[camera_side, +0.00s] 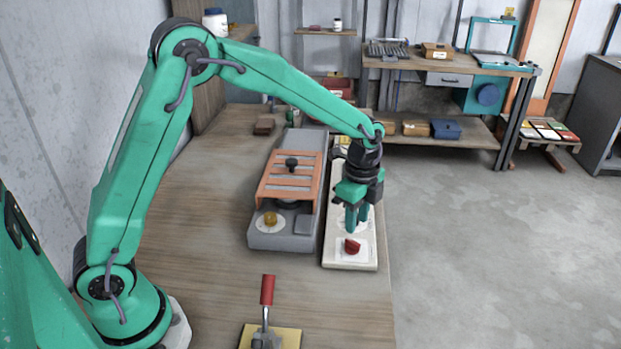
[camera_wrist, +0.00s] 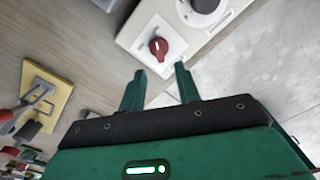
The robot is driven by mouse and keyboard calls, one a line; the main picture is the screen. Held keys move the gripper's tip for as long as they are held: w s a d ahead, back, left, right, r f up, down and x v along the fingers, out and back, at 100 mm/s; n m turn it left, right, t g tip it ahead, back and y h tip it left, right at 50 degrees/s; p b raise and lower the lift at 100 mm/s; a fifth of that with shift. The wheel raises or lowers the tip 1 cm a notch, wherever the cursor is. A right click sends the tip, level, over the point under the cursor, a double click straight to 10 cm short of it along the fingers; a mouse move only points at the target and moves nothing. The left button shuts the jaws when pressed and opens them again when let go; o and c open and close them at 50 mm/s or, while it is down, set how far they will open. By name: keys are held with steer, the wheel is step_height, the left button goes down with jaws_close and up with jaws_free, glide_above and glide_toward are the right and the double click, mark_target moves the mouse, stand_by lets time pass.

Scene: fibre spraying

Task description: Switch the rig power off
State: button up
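A red rotary knob (camera_side: 352,246) sits on a white plate at the near end of a long cream panel (camera_side: 350,264) on the bench. In the wrist view the red knob (camera_wrist: 158,48) shows a white pointer line. My gripper (camera_side: 357,225) points down above the panel, close to the knob and slightly beyond it in the side view. In the wrist view my gripper (camera_wrist: 160,72) has its two fingers apart with nothing between them, and the knob lies just past the fingertips. I cannot tell the exact height of the fingertips over the knob.
A grey machine (camera_side: 268,238) with an orange slatted guard (camera_side: 292,176) stands left of the panel. A dark round dial (camera_wrist: 203,5) is farther along the panel. A red-handled toggle clamp (camera_side: 267,292) stands at the near edge. The bench left of the machine is mostly clear.

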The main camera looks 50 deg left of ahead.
mark_target(354, 242)
steer(key=shift+f, duration=3.25)
jaws_close()
